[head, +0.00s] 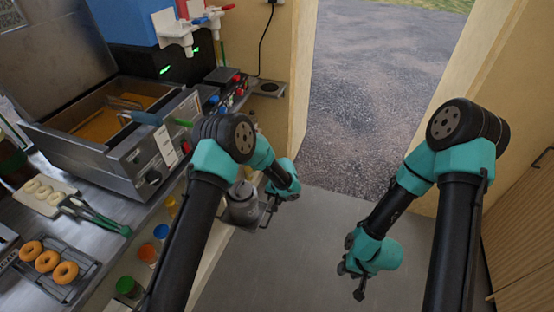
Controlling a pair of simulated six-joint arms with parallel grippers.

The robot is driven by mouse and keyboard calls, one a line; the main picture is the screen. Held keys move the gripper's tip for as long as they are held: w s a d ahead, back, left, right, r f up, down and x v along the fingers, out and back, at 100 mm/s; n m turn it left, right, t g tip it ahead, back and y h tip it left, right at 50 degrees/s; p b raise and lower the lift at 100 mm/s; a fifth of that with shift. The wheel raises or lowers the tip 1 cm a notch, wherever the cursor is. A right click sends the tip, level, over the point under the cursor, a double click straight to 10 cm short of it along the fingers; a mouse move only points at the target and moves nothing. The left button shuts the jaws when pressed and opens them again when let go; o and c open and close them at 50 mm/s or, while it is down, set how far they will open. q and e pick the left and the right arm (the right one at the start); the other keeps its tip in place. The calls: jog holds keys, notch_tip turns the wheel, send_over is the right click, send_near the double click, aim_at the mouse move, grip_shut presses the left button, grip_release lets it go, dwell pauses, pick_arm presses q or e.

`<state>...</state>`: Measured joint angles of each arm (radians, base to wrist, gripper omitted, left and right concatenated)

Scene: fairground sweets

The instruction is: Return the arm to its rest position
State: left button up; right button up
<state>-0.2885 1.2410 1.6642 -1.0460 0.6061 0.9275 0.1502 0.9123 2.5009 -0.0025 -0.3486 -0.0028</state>
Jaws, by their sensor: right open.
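My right gripper (352,281) hangs low over the bare grey floor at the lower right, below its bent teal and black arm. It is open and empty, apart from any object. My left gripper (269,208) is beside the counter's right end, next to a grey metal canister (242,206). The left arm's black link partly covers the counter front. The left fingers are small and dark here, and I cannot tell whether they are open or shut, or whether they touch the canister.
A steel fryer (125,167) with golden oil stands on the counter at left. Rings of pale dough (41,191), green-handled tongs (97,215) and browned doughnuts (65,273) lie nearer. Colored-lid jars (147,253) line the counter front. The floor (270,270) between the arms is clear; a doorway opens behind.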

pick_arm(q)
jog(key=s+a+n+h, duration=0.2)
jog(key=s+a, duration=0.4)
jog(key=s, duration=0.4)
jog(key=s+a+r+n+h, duration=0.1)
jog(key=s+a, duration=0.6)
jog(key=s, duration=0.3)
jog(key=s+a+n+h, duration=0.2)
jog(key=s+a, duration=0.5)
jog(key=s, duration=0.3)
jog(key=shift+r+n+h, duration=0.3)
jog(key=shift+r, duration=0.1)
